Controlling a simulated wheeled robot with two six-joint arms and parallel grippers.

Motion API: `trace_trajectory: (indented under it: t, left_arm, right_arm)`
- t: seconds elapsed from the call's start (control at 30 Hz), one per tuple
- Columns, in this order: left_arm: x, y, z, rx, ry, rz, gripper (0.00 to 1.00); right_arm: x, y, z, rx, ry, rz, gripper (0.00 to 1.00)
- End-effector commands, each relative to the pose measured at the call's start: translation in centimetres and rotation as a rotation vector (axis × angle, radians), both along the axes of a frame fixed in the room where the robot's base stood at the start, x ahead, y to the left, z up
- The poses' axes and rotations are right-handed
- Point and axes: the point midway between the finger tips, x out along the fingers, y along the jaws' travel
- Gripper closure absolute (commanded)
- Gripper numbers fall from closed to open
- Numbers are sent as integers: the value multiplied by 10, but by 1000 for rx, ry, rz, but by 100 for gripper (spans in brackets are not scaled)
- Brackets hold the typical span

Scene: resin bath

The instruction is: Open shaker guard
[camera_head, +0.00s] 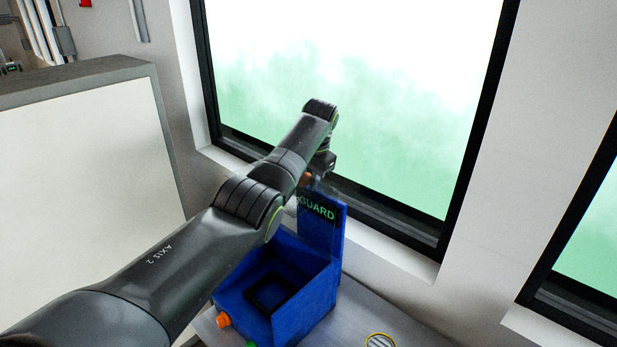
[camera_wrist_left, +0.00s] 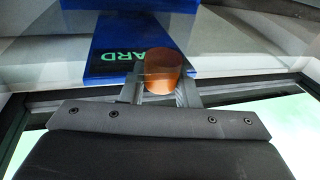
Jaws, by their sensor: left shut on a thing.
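The blue shaker box (camera_head: 318,308) stands on a grey surface below the window, its dark inside visible from above. At its back rises an upright blue part with a see-through guard (camera_head: 318,225) and green GUARD lettering. Part of the lettering also shows on a blue panel (camera_wrist_left: 112,35) in the left wrist view. In the left wrist view, my left gripper (camera_wrist_left: 158,92) is shut on a round copper-coloured knob (camera_wrist_left: 160,70). My right gripper is out of view.
An orange button (camera_head: 222,320) sits on the box's front. A round yellow-rimmed item (camera_head: 380,341) lies to the right on the grey surface. A dark-framed window (camera_head: 370,90) is close behind the gripper. A pale panel (camera_head: 85,170) stands at left.

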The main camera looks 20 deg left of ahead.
Motion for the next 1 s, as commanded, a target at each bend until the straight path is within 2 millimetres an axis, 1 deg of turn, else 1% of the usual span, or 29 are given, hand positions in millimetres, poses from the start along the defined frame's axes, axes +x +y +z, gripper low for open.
trace_trajectory:
  t: [0.03,0.17,0.43,0.57,0.67,0.77,0.9,1.0]
  left_arm:
    - [-1,1,-2,1,6,1,69]
    - [-1,1,-1,1,6,1,52]
    - [-1,0,-1,0,4,1,51]
    - [-2,-1,5,0,3,1,51]
    - [-4,-4,18,1,0,0,51]
    - [-7,-9,37,0,-2,0,51]
    - [-14,-16,72,1,-1,0,51]
    - [-19,-21,95,0,1,0,51]
  right_arm:
    - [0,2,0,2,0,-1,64]
    - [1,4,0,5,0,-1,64]
    - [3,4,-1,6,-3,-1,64]
    - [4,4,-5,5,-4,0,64]
    - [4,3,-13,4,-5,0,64]
    - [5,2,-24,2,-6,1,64]
    - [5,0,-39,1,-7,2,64]
    - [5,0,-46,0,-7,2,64]
